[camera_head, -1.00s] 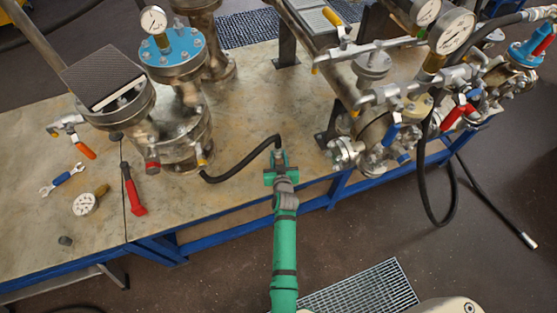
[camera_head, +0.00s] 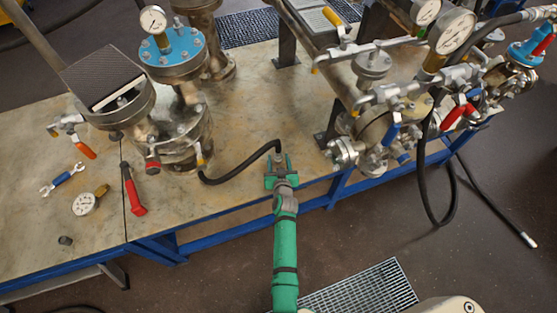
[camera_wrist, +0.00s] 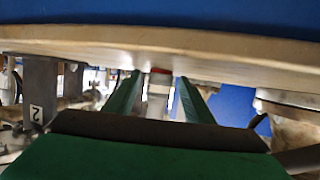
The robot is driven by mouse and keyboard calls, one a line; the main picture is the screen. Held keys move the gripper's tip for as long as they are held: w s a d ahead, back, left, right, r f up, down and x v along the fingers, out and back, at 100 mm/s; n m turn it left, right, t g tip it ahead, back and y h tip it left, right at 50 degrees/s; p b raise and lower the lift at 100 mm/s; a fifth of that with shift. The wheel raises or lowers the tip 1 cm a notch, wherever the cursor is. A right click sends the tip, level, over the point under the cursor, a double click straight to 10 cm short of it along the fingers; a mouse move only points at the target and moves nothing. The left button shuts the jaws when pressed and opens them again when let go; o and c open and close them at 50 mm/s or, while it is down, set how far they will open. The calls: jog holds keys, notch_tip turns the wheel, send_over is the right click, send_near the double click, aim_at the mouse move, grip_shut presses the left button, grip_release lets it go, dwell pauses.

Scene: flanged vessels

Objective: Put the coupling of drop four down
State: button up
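The black hose of drop four (camera_head: 236,171) curves from the base of the left vessel to the front edge of the bench. Its metal coupling (camera_head: 279,161) is at the hose's right end, by the front edge; I cannot tell whether it rests fully on the top. My green gripper (camera_head: 282,180) is just in front of it, its fingers spread on either side of the coupling's near end. In the wrist view the two green fingers (camera_wrist: 160,100) stand apart, with a pale, red-banded piece seen between them. No finger clearly touches the coupling.
Flanged vessels with a blue lid (camera_head: 172,50) stand at the left. A piping assembly with gauges and valves (camera_head: 385,110) stands at the right. A red-handled tool (camera_head: 133,190), a blue spanner (camera_head: 63,179) and a loose gauge (camera_head: 85,204) lie on the bench (camera_head: 200,215).

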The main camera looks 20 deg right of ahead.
jog(key=shift+r, duration=0.1)
jog(key=shift+s+a+r, duration=0.2)
jog(key=shift+s+a, duration=0.05)
jog(key=shift+s, duration=0.3)
jog(key=v, duration=1)
jog(key=shift+s+d+r, duration=0.1)
jog(key=shift+s+r, duration=0.15)
jog(key=shift+s, duration=0.15)
jog(key=s+a+r, duration=0.2)
jog(key=s+a, duration=0.4)
jog(key=s, duration=0.3)
jog(key=s+a+r, duration=0.1)
jog(key=s+a, duration=0.5)
jog(key=s, duration=0.3)
jog(key=s+a+r+n+t+y, duration=0.1)
jog(key=s+a+r, duration=0.1)
jog(key=s+r, duration=0.6)
jog(key=s+a+r+n+y, duration=0.1)
jog(key=s+a+r+y, duration=0.1)
jog(key=s+r, duration=0.6)
jog(key=shift+a+r+n+t, duration=0.3)
jog(key=shift+a+r+t, duration=0.1)
jog(key=shift+a+r, duration=0.05)
jog(key=shift+s, duration=0.1)
